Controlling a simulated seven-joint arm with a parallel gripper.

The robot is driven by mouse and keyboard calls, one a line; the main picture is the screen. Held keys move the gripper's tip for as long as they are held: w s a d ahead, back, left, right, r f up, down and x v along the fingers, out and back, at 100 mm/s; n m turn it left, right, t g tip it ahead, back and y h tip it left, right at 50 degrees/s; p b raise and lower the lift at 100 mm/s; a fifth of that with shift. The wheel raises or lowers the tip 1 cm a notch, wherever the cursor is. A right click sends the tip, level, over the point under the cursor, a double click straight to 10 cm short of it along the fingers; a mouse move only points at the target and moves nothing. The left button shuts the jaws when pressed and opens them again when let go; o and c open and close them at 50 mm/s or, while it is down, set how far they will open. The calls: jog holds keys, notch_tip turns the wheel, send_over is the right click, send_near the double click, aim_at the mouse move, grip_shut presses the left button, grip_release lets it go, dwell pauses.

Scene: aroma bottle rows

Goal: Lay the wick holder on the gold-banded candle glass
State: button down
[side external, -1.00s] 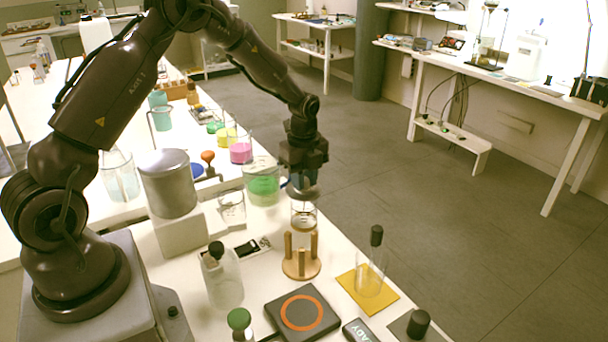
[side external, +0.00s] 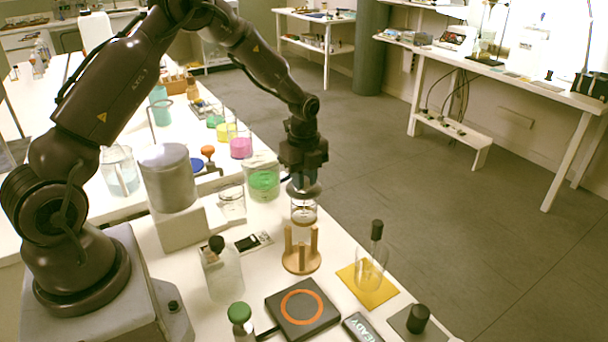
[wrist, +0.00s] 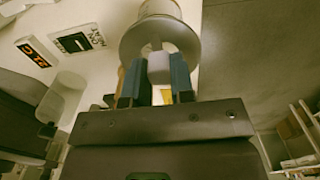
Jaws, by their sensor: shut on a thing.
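My gripper (side external: 304,178) is shut on the wick holder, a grey metal disc (side external: 304,190) with an upright tab. In the wrist view the blue fingers (wrist: 156,80) pinch the tab, and the disc (wrist: 132,42) spreads out beyond them. The candle glass (side external: 304,212), a small clear glass with a gold-brown band, stands directly under the disc near the table's right edge. Its round wall (wrist: 160,8) also shows past the disc in the wrist view. The disc is at or just above the rim; I cannot tell if they touch.
A wooden peg stand (side external: 301,262) is just in front of the glass. A beaker of green liquid (side external: 263,182) and a small empty beaker (side external: 232,205) stand to the left. A flask on a yellow mat (side external: 370,278) and a hotplate (side external: 303,312) are nearer the camera.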

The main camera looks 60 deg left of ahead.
jog(key=shift+f, duration=0.4)
dwell(0.8)
jog(key=shift+c, duration=2.4)
grip_release()
jog(key=shift+r, duration=3.5)
